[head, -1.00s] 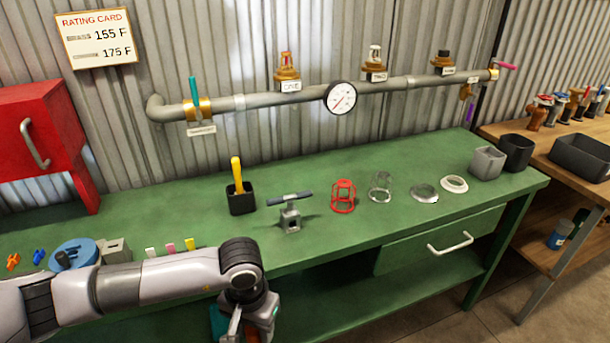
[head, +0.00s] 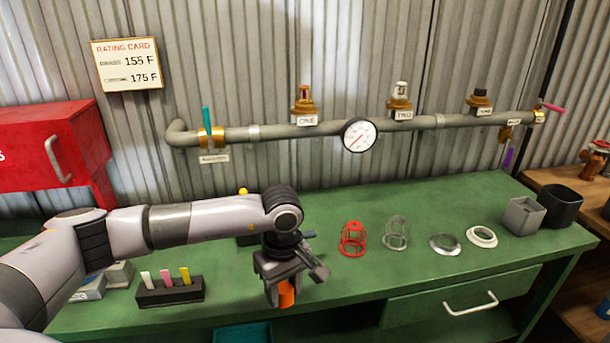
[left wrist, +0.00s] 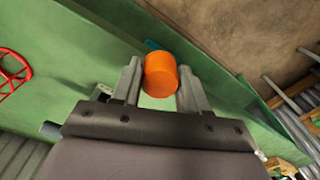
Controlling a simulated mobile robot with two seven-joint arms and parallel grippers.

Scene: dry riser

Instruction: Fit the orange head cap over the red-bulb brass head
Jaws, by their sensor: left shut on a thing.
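My left gripper (head: 283,288) is shut on the orange head cap (head: 287,293) and holds it above the front part of the green bench. The orange cap (left wrist: 161,75) shows between the two fingers in the left wrist view. A brass head with a red bulb (head: 305,99) stands upright on the pipe above the label ONE, up and to the right of my left gripper and well apart from it. A second brass head (head: 400,95) with a paler bulb stands above the label TWO. My right gripper is not in view.
A red cage (head: 353,239), a grey wire cage (head: 397,232) and two rings stand on the green bench (head: 350,290) to the right of the gripper. A gauge (head: 359,135) sits on the pipe. A black holder (head: 170,291) with coloured tags is at the left.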

